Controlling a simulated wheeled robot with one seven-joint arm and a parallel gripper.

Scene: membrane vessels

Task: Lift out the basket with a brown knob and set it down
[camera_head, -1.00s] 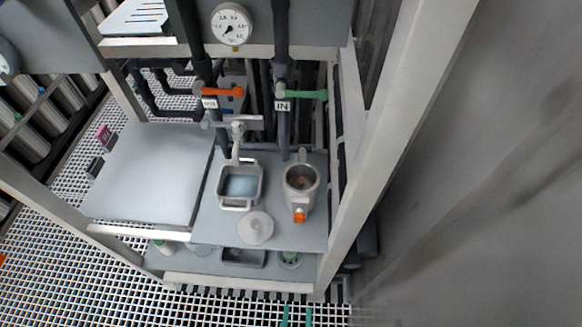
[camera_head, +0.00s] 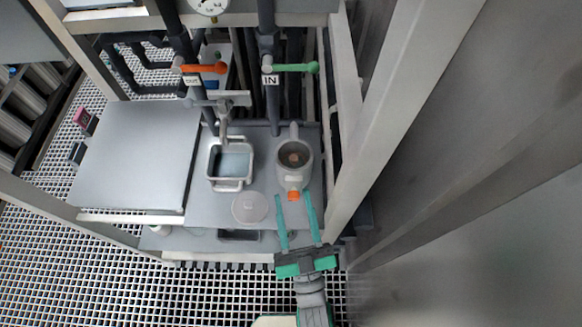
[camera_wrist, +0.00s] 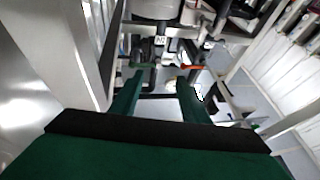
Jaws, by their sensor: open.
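A grey cylindrical vessel (camera_head: 306,176) stands upright and open-topped on the right of the shelf, with an orange part (camera_head: 293,196) at its front. A brown, round thing, which looks like the basket's knob (camera_head: 294,155), shows inside its mouth. The basket's body is hidden by the vessel wall. My gripper (camera_head: 296,208) has two green fingers spread apart, with nothing between them. In the picture they lie just in front of and below the vessel; I cannot tell their height. The fingers also show in the wrist view (camera_wrist: 157,85), where the basket cannot be made out.
A square grey basin (camera_head: 212,172) with bluish liquid stands left of the vessel under a tap. A round grey lid (camera_head: 250,207) lies in front. Pipes with an orange handle (camera_head: 205,68) and a green handle (camera_head: 290,67) rise behind. A frame post (camera_head: 375,130) stands close on the right.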

